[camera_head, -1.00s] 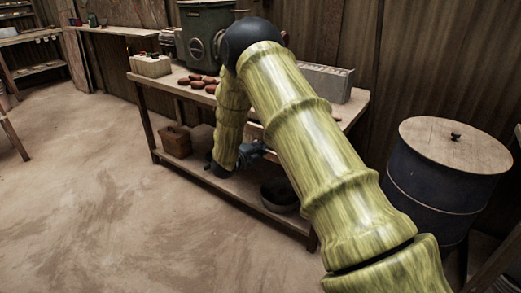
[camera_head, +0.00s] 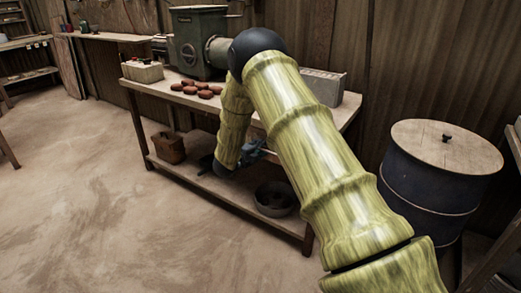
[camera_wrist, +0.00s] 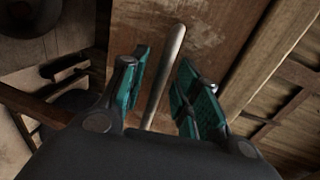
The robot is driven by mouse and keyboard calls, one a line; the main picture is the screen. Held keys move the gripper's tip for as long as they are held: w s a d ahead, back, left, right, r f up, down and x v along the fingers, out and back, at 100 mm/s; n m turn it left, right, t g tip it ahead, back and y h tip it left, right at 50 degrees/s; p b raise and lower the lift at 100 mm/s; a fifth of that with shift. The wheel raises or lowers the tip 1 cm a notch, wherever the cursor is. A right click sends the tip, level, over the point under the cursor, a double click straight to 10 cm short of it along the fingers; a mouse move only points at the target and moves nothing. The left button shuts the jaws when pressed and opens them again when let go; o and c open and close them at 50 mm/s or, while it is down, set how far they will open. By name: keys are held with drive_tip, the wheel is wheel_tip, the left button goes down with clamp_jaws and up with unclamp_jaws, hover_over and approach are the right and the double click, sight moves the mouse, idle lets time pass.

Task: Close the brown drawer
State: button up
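In the wrist view, a brown wooden panel (camera_wrist: 215,42), which looks like the drawer front, carries a pale bar-shaped handle (camera_wrist: 166,72). My gripper (camera_wrist: 165,85) has teal pads on both sides of the handle, with visible gaps, so it is open around the handle and not clamped. In the head view, my gripper (camera_head: 250,153) is low at the front of the workbench (camera_head: 225,108), under its top. My arm hides most of the drawer there, so I cannot tell how far out it stands.
On the bench are a green machine (camera_head: 197,42), several reddish-brown pieces (camera_head: 205,93), a tray (camera_head: 142,72) and a grey block (camera_head: 322,87). The lower shelf holds a wooden box (camera_head: 169,148) and a dark bowl (camera_head: 275,199). A blue drum (camera_head: 425,185) stands right. The floor at left is clear.

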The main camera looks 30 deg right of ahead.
drive_tip(key=v, duration=1.2)
drive_tip(key=shift+f, duration=0.15)
drive_tip(key=s+a+f+n+t+y, duration=0.1)
drive_tip(key=s+a+f+n+y, duration=0.35)
drive_tip(key=s+f+n, duration=0.6)
drive_tip(key=s+a+f+n+t+y, duration=0.1)
drive_tip(key=s+a+f+n+y, duration=0.45)
drive_tip(key=f, duration=0.85)
drive_tip(key=s+a+f+n+g+y, duration=0.1)
drive_tip(key=s+a+f+n+g, duration=0.2)
drive_tip(key=s, duration=0.5)
drive_tip(key=s+a+f+n+g+y, duration=0.1)
drive_tip(key=s+a+f+n, duration=0.3)
drive_tip(key=s, duration=0.5)
drive_tip(key=s+a+f+n+g+y, duration=0.1)
drive_tip(key=s+f+n, duration=0.1)
drive_tip(key=s+n, duration=0.45)
drive_tip(key=s+a+n+g+y, duration=0.2)
drive_tip(key=s+a+g, duration=0.1)
drive_tip(key=s, duration=1)
wheel_tip(320, 180, up, 27)
drive_tip(key=p, duration=2.6)
drive_tip(key=shift+w+h+p, duration=0.25)
drive_tip(key=shift+h+p, duration=0.05)
